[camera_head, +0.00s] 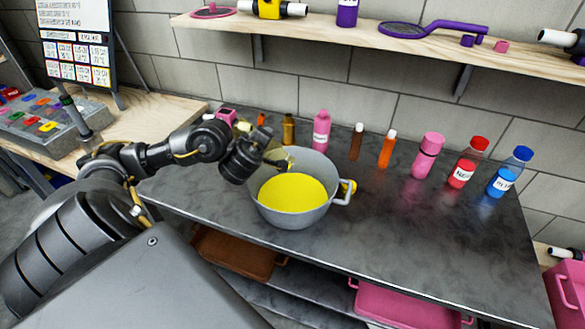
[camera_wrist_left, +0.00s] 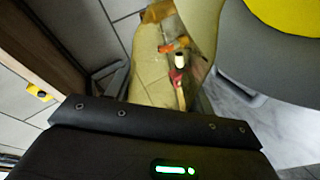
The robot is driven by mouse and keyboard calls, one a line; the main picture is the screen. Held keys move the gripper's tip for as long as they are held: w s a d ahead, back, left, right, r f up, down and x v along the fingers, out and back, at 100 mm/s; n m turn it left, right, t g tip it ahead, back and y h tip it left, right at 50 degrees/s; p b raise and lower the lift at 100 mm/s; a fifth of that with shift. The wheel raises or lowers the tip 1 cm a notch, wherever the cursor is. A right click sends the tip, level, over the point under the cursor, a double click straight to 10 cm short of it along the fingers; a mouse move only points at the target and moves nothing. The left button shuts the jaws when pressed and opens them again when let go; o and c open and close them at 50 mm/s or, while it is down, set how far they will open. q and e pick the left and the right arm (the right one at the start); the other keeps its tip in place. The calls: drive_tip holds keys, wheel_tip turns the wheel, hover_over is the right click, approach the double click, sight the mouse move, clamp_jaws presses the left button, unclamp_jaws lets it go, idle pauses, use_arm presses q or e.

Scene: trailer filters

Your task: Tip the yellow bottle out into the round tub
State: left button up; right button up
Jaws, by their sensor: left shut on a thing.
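The round grey tub (camera_head: 292,214) stands on the dark counter with a wide flat layer of yellow in it. Its grey wall (camera_wrist_left: 262,66) and some of the yellow also show at the upper right of the left wrist view. My left gripper (camera_head: 266,162) is over the tub's left back rim, shut on the yellow bottle. The bottle is a see-through, yellow-tinted body (camera_wrist_left: 150,72) in the left wrist view, with the background showing through it. In the head view only a small part of it shows, and its exact tilt is hard to tell. My right gripper is out of view.
Several bottles line the back of the counter, including a pink one (camera_head: 321,131), an orange one (camera_head: 387,150), a red-capped one (camera_head: 467,165) and a blue-capped one (camera_head: 509,174). A wooden shelf (camera_head: 370,35) runs above. The counter's front right is clear.

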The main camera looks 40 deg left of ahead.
use_arm(q)
drive_tip(key=shift+a+r+p, duration=0.1)
drive_tip(key=shift+r+p, duration=0.25)
drive_tip(key=shift+r, duration=0.05)
drive_tip(key=shift+d+m+y, duration=0.25)
drive_tip(key=shift+m+y, duration=0.05)
drive_tip(key=shift+w+d+r+p, duration=0.1)
drive_tip(key=shift+r+p, duration=0.05)
drive_tip(key=shift+p, duration=0.4)
drive_tip(key=shift+w+d+r+m+y+p, duration=0.15)
drive_tip(key=shift+d+r+m+y+p, duration=0.3)
drive_tip(key=shift+p, duration=0.75)
drive_tip(key=shift+a, duration=0.1)
